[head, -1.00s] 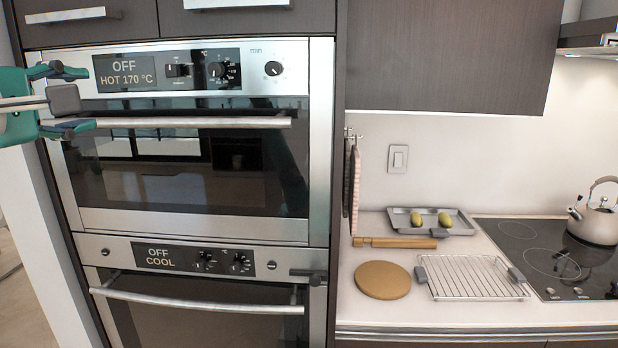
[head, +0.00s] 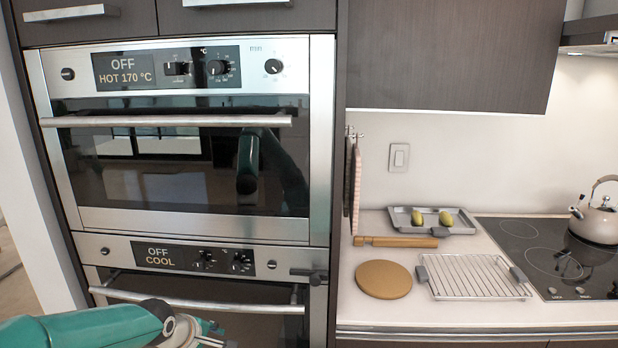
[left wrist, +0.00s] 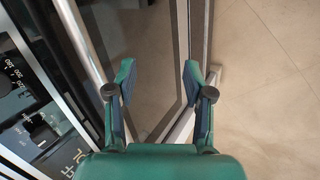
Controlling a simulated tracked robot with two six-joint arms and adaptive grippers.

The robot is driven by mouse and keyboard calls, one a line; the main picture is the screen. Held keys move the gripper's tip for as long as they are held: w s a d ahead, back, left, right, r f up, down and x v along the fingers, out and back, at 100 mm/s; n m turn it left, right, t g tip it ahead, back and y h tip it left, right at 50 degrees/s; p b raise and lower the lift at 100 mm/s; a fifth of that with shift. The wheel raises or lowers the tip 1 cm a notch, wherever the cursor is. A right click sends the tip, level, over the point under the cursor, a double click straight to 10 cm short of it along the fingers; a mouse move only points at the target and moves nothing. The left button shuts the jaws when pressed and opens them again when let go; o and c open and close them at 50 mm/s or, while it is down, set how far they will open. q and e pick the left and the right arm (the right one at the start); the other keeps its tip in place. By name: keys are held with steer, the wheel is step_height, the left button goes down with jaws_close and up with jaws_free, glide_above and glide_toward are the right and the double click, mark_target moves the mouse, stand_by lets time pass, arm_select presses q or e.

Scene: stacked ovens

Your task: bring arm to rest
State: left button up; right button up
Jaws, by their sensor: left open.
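My left arm (head: 95,328) comes in low from the left in the head view, in front of the lower oven. My left gripper (left wrist: 157,84) shows in the left wrist view with its two teal fingers apart and nothing between them. An oven front with a long handle lies to the left of the fingers there, and pale floor to the right. In the head view the upper oven (head: 185,219) reads OFF, HOT 170 °C, and the lower oven (head: 105,250) reads OFF, COOL. Both doors look shut. My right gripper does not show.
The upper handle (head: 170,121) and lower handle (head: 240,307) stick out from the doors. A dark bar (head: 310,274) sits beside the lower panel. The right counter holds a tray (head: 397,216) with two yellow-green items, a rolling pin (head: 395,242), a round board (head: 383,279), a rack (head: 475,277) and a kettle (head: 597,222).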

arm_select(q)
steer(key=s+d+f+m+g+h, duration=0.1)
steer(key=s+d+f+m+g, duration=0.15)
steer(key=s+f, duration=0.7)
steer(key=s+d+f+m+g+h, duration=0.1)
steer(key=s+d+f+g, duration=0.35)
steer(key=f, duration=0.75)
steer(key=s+d+f+m, duration=0.1)
steer(key=s+f+m, duration=0.2)
steer(key=s, duration=0.5)
steer(key=s+d+f+m+t, duration=0.1)
steer(key=s+f+m, duration=0.2)
steer(key=s+m, duration=0.3)
steer(key=shift+s, duration=1.05)
